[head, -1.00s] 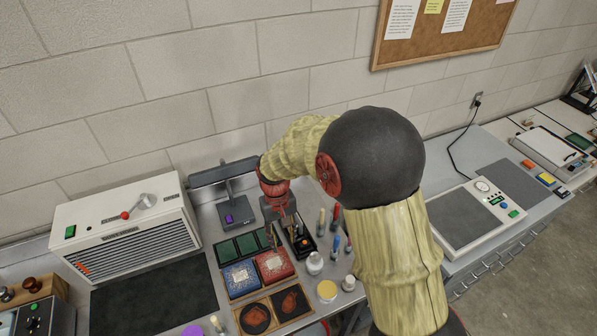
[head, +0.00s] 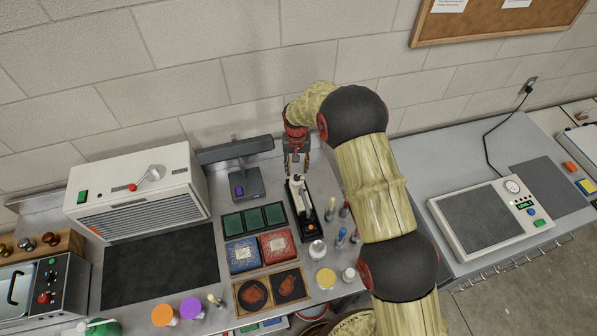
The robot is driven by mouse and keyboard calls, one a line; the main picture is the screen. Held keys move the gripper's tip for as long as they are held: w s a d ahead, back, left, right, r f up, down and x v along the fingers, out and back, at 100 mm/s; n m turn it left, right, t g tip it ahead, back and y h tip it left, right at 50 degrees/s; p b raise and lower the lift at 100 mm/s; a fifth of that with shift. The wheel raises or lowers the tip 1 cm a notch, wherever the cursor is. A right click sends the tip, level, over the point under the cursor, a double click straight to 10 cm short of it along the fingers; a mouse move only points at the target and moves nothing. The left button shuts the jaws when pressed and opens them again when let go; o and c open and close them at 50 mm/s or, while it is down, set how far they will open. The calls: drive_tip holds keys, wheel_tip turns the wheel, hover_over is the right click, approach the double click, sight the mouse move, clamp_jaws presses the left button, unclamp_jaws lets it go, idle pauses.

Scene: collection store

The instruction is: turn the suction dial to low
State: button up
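The white louvred box (head: 140,190) stands at the left against the wall. On its sloping top is a round grey dial (head: 154,173) with a red-tipped handle pointing down-left; its small labels are too small to read. I take this as the suction dial, though no readable label confirms it. My gripper (head: 296,170) is well to the right of the dial, pointing down near the back of the bench. Its two fingers look apart with nothing between them. It is over or just behind a black tray-like device with a white lever (head: 301,201); contact cannot be told.
A dark lamp-like stand (head: 240,184) is between my gripper and the box. Green tiles (head: 253,219), red and blue boxes and small bottles fill the bench's middle. A dark mat (head: 160,277) lies bare before the box. A white panelled device (head: 490,216) with a gauge is at the right.

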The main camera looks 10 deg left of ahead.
sight(297, 176)
wheel_tip(297, 176, down, 4)
drive_tip(key=shift+s+r+p, duration=0.1)
drive_tip(key=shift+r+p, duration=0.15)
drive_tip(key=shift+p, duration=0.15)
drive_tip(key=shift+f, duration=0.55)
drive_tip(key=c, duration=0.3)
clamp_jaws()
